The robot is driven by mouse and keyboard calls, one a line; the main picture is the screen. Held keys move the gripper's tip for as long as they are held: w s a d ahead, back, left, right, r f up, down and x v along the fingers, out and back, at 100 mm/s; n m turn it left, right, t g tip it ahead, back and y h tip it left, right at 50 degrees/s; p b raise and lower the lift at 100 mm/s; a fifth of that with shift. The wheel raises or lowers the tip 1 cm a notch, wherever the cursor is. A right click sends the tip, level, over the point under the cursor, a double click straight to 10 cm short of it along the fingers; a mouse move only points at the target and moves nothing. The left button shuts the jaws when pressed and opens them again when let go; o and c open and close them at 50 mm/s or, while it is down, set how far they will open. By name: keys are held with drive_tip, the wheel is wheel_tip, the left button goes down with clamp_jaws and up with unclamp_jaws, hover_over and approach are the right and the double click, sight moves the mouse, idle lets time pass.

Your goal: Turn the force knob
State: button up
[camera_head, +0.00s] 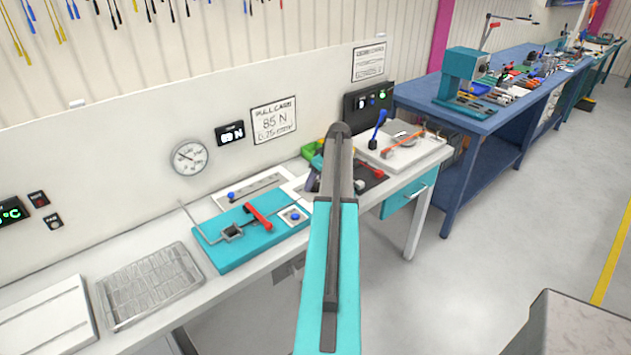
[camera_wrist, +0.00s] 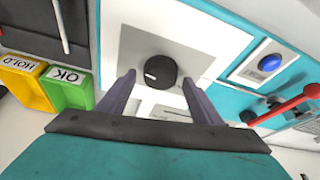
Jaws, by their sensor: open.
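The force knob (camera_wrist: 160,72) is round and black with a short white mark on its face. My gripper (camera_wrist: 159,82) is open, with one purple-grey finger on each side of the knob's near part. Gaps show between the fingers and the knob, and I see no contact. How far the fingertips reach in depth is unclear. In the head view my gripper (camera_head: 313,182) is partly hidden by my arm, and I cannot make out the knob there.
A teal fixture (camera_head: 225,252) with a red-handled lever (camera_head: 258,216) and a blue button (camera_wrist: 270,62) is close by. Yellow (camera_wrist: 25,82) and green (camera_wrist: 68,88) bins stand at the other side.

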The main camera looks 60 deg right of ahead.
drive_tip(key=c, duration=1.1)
drive_tip(key=shift+o, duration=0.2)
drive_tip(key=shift+f+m+b, duration=0.1)
drive_tip(key=shift+m+b, duration=0.2)
drive_tip(key=shift+b, duration=0.1)
drive_tip(key=shift+a+m+h+b, duration=0.1)
drive_tip(key=shift+m+h+b, duration=0.2)
drive_tip(key=shift+m+b, duration=0.2)
drive_tip(key=shift+m+g+h+b, duration=0.4)
drive_tip(key=shift+m+b, duration=0.35)
drive_tip(key=shift+m, duration=0.65)
